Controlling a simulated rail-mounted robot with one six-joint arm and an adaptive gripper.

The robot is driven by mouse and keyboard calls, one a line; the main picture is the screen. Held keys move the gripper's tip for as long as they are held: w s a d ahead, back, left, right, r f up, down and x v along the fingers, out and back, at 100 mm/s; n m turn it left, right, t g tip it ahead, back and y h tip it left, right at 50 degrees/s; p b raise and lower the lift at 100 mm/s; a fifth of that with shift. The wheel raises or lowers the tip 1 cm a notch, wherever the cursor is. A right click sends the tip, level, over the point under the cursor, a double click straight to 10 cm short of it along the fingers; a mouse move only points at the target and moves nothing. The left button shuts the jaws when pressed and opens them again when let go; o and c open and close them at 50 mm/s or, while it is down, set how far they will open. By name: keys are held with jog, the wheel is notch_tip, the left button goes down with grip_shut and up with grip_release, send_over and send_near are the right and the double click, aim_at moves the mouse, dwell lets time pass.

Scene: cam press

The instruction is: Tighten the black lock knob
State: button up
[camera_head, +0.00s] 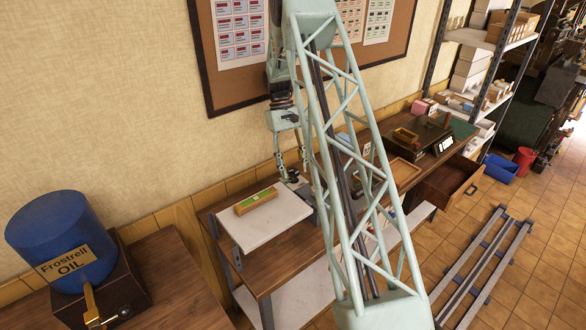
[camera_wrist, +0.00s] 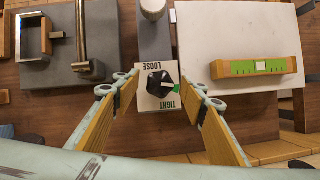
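The black lock knob (camera_wrist: 158,82) sits on a small pale plate (camera_wrist: 150,100) marked LOOSE and TIGHT, with the lettering upside down in the wrist view. A white pointer line on the knob points to the right, close to a green mark at the plate's right side. My gripper (camera_wrist: 154,92) is open, with one yellow-padded finger on each side of the plate. The fingers look apart from the knob; their height above it is hard to tell. In the head view my gripper (camera_head: 292,168) hangs over the bench beside the white slab, and the knob is not clearly visible.
A white slab (camera_head: 268,226) carries a wooden bar with a green top (camera_head: 256,202), right of the knob in the wrist view. A grey plate (camera_wrist: 60,70) with metal fittings lies left. A pale cylinder (camera_wrist: 153,9) stands beyond the knob. A blue oil drum (camera_head: 60,235) stands far left.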

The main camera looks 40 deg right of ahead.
jog(key=shift+r, duration=0.1)
jog(key=v, duration=0.7)
jog(key=shift+r, duration=0.15)
dwell(0.3)
jog(key=shift+w, duration=0.1)
dwell(0.6)
